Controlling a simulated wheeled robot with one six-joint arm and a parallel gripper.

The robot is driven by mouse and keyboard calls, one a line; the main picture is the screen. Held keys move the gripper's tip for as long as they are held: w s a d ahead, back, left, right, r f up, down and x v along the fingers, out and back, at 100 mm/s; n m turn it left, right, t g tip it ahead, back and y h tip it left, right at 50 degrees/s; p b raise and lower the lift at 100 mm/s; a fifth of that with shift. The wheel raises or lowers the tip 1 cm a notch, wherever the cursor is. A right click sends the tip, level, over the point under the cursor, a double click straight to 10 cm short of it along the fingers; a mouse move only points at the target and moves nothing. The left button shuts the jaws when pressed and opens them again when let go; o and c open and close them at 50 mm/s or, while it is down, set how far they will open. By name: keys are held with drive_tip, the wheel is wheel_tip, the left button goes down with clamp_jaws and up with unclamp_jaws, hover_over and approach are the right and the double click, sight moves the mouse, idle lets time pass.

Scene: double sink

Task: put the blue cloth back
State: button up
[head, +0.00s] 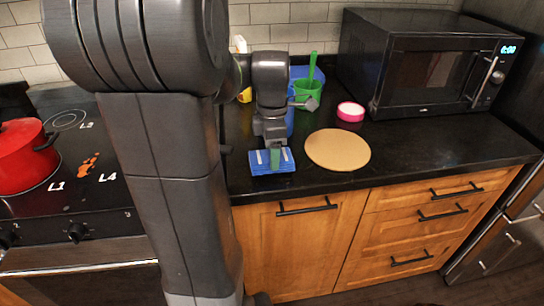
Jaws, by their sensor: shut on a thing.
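The blue cloth (259,169) is a small, flat, folded-looking piece with pale marks at the front edge of the black counter. My gripper (274,158) points down and is shut on it, with a green patch showing between the fingers. I cannot tell whether the cloth touches the counter or is held just above it. My arm hides the counter to its left and part of what stands behind it.
A round tan board (338,149) lies right of the cloth. A pink ring-shaped item (351,111), a green cup (306,94) and a microwave (430,62) stand behind. The stove (75,190) at left bears a red pot (24,155) and an orange stain (88,164).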

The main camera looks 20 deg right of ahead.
wheel_tip(320, 180, down, 2)
drive_tip(key=o, duration=0.9)
drive_tip(key=shift+r, duration=0.1)
wheel_tip(320, 180, up, 12)
drive_tip(key=shift+p, duration=0.65)
